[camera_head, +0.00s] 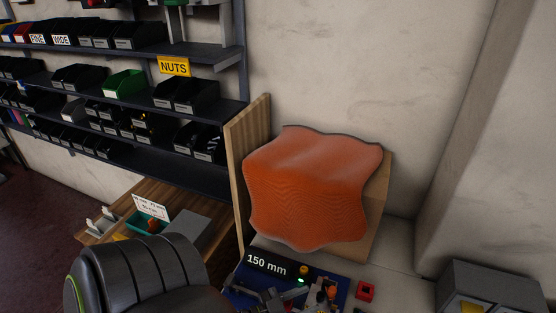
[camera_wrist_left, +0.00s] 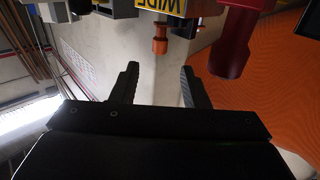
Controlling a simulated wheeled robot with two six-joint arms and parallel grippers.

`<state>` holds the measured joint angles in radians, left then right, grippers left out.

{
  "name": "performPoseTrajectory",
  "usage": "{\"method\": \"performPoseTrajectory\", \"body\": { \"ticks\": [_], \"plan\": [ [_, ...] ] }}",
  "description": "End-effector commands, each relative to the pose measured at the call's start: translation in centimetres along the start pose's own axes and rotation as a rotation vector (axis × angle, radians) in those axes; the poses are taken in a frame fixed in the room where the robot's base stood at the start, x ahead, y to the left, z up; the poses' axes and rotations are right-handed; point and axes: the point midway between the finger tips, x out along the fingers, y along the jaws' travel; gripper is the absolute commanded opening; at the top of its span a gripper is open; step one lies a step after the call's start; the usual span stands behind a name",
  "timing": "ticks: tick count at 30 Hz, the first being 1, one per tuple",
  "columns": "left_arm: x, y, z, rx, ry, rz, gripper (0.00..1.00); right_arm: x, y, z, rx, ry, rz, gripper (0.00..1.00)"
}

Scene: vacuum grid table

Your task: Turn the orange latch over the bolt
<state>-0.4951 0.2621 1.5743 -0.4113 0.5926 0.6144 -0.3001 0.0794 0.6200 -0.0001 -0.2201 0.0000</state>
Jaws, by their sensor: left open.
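A small orange part (camera_wrist_left: 160,46), which may be the latch, shows in the left wrist view beyond my left gripper (camera_wrist_left: 160,70). The gripper's two dark fingers are apart, with nothing held between them. In the head view, small orange parts (camera_head: 331,291) sit on the blue board labelled 150 mm (camera_head: 243,284) at the bottom edge. My left arm comes in from the lower left, with its gripper (camera_head: 280,297) over the board. I cannot make out the bolt or how the latch is turned. My right gripper is not in view.
A large orange cloth-like sheet (camera_head: 310,190) stands behind the board, beside a wooden panel (camera_head: 236,180). A red cylinder (camera_wrist_left: 234,45) is close on the right of the wrist view. A red block (camera_head: 366,290) and grey box (camera_head: 490,280) lie right. Bin shelves (camera_head: 200,50) stand left.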

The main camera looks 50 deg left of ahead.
Motion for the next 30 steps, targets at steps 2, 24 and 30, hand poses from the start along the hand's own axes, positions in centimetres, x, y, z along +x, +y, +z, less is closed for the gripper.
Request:
{"method": "performPoseTrajectory", "body": {
  "ticks": [2,24,30],
  "plan": [
    [-1.9,0.0,0.3,0.000,-0.003,0.001,0.41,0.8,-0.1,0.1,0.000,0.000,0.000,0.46],
    [-7.1,0.0,0.0,0.000,0.000,0.000,0.41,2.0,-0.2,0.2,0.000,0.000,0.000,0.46],
    [-5.8,-1.3,0.4,0.020,0.029,-0.051,0.41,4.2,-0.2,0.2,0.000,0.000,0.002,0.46]
  ]
}}
